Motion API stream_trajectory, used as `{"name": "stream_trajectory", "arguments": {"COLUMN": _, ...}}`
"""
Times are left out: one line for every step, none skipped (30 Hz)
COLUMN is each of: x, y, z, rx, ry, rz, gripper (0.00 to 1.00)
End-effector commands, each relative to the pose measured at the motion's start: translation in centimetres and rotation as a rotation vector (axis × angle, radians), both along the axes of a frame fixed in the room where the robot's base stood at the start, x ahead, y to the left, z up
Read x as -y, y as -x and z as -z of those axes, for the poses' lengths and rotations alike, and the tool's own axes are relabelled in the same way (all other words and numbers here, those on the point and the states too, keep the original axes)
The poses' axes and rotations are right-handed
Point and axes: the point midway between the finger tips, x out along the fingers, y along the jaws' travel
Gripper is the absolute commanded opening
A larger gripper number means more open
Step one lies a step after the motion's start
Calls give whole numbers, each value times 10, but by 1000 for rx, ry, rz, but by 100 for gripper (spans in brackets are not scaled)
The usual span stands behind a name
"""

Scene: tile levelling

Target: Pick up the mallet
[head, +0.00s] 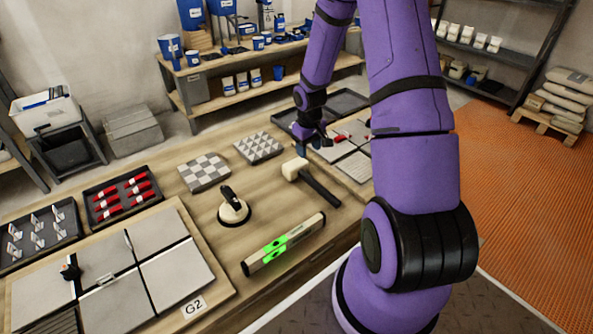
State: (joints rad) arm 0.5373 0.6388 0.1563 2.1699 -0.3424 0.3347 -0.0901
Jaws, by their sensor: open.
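The mallet lies on the wooden workbench, right of its middle. Its pale head (294,169) points to the back left and its black handle (321,189) runs toward the front right. My gripper (311,141) is open, just behind and a little right of the mallet head. It looks apart from the mallet, though the exact height above the bench is hard to tell. Its fingers are small and dark in this view. My purple arm hides part of the bench to the right of the handle.
A green-marked level (284,244) and a suction cup (233,209) lie nearby. Two patterned tile sheets (204,172) (258,148) sit at the back. A tile board (204,262) labelled G2 is at front left, with trays of red wedges (122,197) and clips (38,233) behind. More tiles (355,166) lie at right.

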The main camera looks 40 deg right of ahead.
Motion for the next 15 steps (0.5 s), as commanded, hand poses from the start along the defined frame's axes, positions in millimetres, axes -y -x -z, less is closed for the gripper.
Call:
{"name": "stream_trajectory", "arguments": {"x": 3, "y": 2, "z": 12, "rx": -8, "ry": -10, "rz": 2, "gripper": 53}}
{"name": "stream_trajectory", "arguments": {"x": 4, "y": 2, "z": 17, "rx": -10, "ry": -14, "rz": 1, "gripper": 53}}
{"name": "stream_trajectory", "arguments": {"x": 5, "y": 2, "z": 22, "rx": -12, "ry": -19, "rz": 1, "gripper": 53}}
{"name": "stream_trajectory", "arguments": {"x": 5, "y": 3, "z": 26, "rx": -12, "ry": -21, "rz": 1, "gripper": 53}}
{"name": "stream_trajectory", "arguments": {"x": 6, "y": 3, "z": 28, "rx": -13, "ry": -23, "rz": 2, "gripper": 53}}
{"name": "stream_trajectory", "arguments": {"x": 6, "y": 3, "z": 31, "rx": -13, "ry": -25, "rz": 2, "gripper": 53}}
{"name": "stream_trajectory", "arguments": {"x": 6, "y": 3, "z": 33, "rx": -14, "ry": -26, "rz": 2, "gripper": 53}}
{"name": "stream_trajectory", "arguments": {"x": 6, "y": 3, "z": 36, "rx": -15, "ry": -26, "rz": 1, "gripper": 53}}
{"name": "stream_trajectory", "arguments": {"x": 6, "y": 3, "z": 41, "rx": -16, "ry": -27, "rz": 1, "gripper": 53}}
{"name": "stream_trajectory", "arguments": {"x": 6, "y": 3, "z": 44, "rx": -16, "ry": -27, "rz": 0, "gripper": 53}}
{"name": "stream_trajectory", "arguments": {"x": 6, "y": 3, "z": 49, "rx": -15, "ry": -27, "rz": -1, "gripper": 53}}
{"name": "stream_trajectory", "arguments": {"x": 6, "y": 3, "z": 55, "rx": -16, "ry": -27, "rz": -1, "gripper": 53}}
{"name": "stream_trajectory", "arguments": {"x": 6, "y": 3, "z": 60, "rx": -17, "ry": -26, "rz": -1, "gripper": 53}}
{"name": "stream_trajectory", "arguments": {"x": 6, "y": 3, "z": 64, "rx": -16, "ry": -26, "rz": -1, "gripper": 53}}
{"name": "stream_trajectory", "arguments": {"x": 6, "y": 3, "z": 69, "rx": -15, "ry": -26, "rz": 0, "gripper": 53}}
